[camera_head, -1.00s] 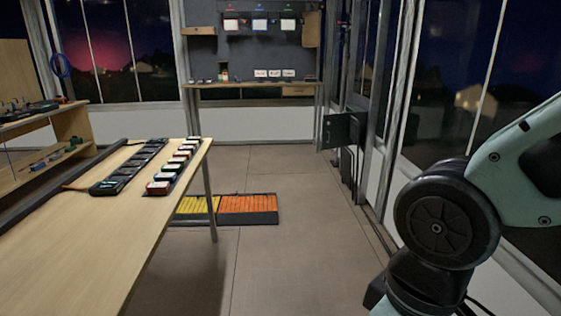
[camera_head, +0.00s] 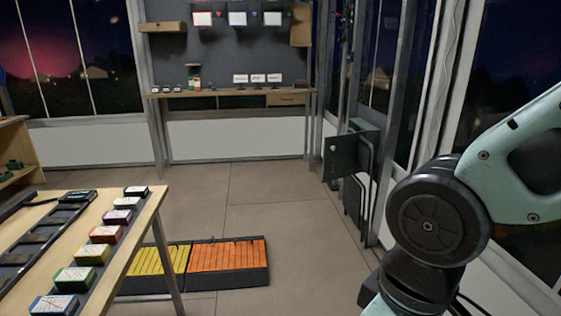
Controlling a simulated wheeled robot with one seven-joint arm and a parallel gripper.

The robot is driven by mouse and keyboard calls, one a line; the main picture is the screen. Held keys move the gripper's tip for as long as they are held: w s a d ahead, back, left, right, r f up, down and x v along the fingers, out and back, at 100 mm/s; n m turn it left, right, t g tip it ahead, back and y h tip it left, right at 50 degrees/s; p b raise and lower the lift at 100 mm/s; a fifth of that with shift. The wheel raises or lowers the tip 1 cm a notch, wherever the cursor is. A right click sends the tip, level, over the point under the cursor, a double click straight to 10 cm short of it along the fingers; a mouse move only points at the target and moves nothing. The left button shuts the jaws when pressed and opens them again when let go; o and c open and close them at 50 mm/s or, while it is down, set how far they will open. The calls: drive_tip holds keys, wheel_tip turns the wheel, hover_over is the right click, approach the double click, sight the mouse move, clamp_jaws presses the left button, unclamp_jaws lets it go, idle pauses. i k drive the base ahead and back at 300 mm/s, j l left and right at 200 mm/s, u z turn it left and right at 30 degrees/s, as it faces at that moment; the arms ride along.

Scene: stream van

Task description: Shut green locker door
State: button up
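A small dark green locker (camera_head: 366,133) is mounted low on the right-hand wall, past the long table. Its door (camera_head: 341,156) stands open, swung out to the left into the room, with a small pale spot near its free edge. The inside of the locker is mostly hidden from this angle. My arm shows at the right edge, nearer than the locker. My gripper is outside the picture, so its state is hidden.
A wooden table (camera_head: 143,230) with coloured boxes stands at front left. A low tray with yellow and orange sections (camera_head: 229,267) lies on the floor beside its leg. A workbench (camera_head: 226,92) stands at the back. The floor (camera_head: 297,205) before the locker is clear.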

sight(341, 162)
drive_tip(key=i+z, duration=0.2)
drive_tip(key=i, duration=0.6)
drive_tip(key=i+z, duration=0.2)
drive_tip(key=i, duration=0.6)
drive_tip(key=i+l, duration=0.15)
drive_tip(key=i, duration=0.3)
drive_tip(key=i+l, duration=0.15)
drive_tip(key=i, duration=0.35)
drive_tip(key=i+l, duration=0.2)
drive_tip(key=i, duration=0.25)
drive_tip(key=z, duration=0.05)
